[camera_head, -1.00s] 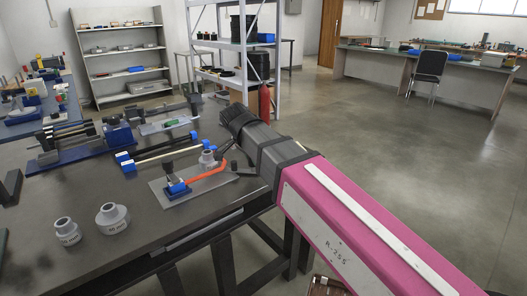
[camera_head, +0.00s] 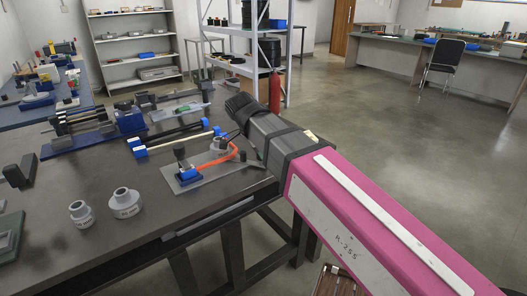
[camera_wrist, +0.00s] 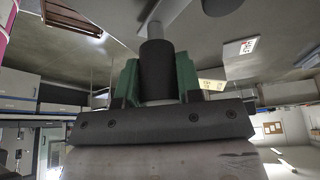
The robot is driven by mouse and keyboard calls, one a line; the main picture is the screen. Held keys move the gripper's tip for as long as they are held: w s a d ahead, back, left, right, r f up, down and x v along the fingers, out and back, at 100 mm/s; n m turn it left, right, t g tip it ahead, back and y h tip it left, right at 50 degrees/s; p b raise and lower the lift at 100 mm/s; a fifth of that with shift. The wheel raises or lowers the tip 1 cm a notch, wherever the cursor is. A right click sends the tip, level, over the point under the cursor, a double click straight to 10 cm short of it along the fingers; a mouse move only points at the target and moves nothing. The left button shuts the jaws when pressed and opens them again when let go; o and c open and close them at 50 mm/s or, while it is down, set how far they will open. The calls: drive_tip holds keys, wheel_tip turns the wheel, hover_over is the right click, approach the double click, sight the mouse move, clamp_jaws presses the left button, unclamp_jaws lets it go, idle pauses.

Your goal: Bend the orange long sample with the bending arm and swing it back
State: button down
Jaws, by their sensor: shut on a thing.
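The orange long sample (camera_head: 207,164) runs from a blue clamp (camera_head: 188,174) on a grey plate (camera_head: 207,181). Its right part curves upward beside the grey round former (camera_head: 219,147). In the wrist view, my gripper (camera_wrist: 157,84) is shut on the black cylindrical handle (camera_wrist: 156,62), with a green jaw pad on each side. A grey bar (camera_wrist: 170,12) shows beyond the handle. In the head view, my arm hides the jaws, and the bending arm's exact angle cannot be told.
Two grey formers (camera_head: 125,203) stand at the front left of the dark table (camera_head: 170,218). A blue-ended rod fixture (camera_head: 172,139) lies behind the plate. A blue-based machine (camera_head: 95,135) is further left. Open floor lies right of the table.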

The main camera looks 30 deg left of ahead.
drive_tip(key=c, duration=0.8)
unclamp_jaws()
drive_tip(key=shift+s, duration=0.15)
drive_tip(key=v, duration=1)
drive_tip(key=shift+r, duration=0.4)
drive_tip(key=shift+s, duration=0.1)
